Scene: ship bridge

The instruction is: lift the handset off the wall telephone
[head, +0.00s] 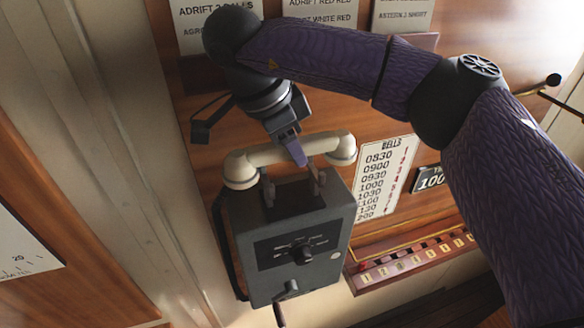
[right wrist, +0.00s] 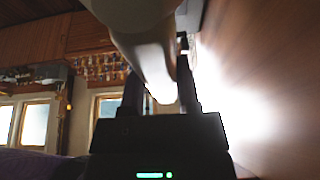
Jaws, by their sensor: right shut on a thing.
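The wall telephone (head: 300,245) is a dark grey box with a dial and a small crank, mounted on the wood wall. Its cream handset (head: 268,155) lies across the top, at or just above the cradle prongs; I cannot tell whether they touch. My right gripper (head: 300,160) comes down from above and is shut on the middle of the handset grip. In the right wrist view the handset (right wrist: 150,50) runs between the two fingers (right wrist: 160,90). My left gripper is in neither view.
A white bells sign (head: 385,178) hangs right of the telephone. Below it is a ledge with a row of numbered tags (head: 415,260). White signs (head: 320,15) line the top of the wall. A pale post (head: 110,130) stands at left.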

